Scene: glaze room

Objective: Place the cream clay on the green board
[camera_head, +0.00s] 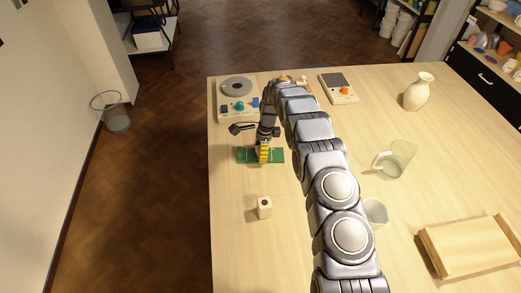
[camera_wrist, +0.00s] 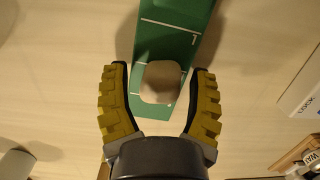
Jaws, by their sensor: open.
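The cream clay (camera_wrist: 162,82) is a small rounded block in the wrist view, between the fingers of my gripper (camera_wrist: 160,101). Green shows around it, so it appears to sit on the green board (camera_wrist: 180,38), which has white lines. The fingers are spread on either side of it, with a gap on the left; contact on the right is hard to judge. In the head view my gripper (camera_head: 264,155) points down over the middle of the green board (camera_head: 245,156), and the clay is hidden there.
A pale block with a dark top (camera_head: 264,208) stands in front of the board. A device with a grey disc (camera_head: 237,87) is behind it. To the right are a scale (camera_head: 338,88), a vase (camera_head: 417,92), a glass jug (camera_head: 396,160), a glass beaker (camera_head: 376,211) and wooden boards (camera_head: 470,247).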

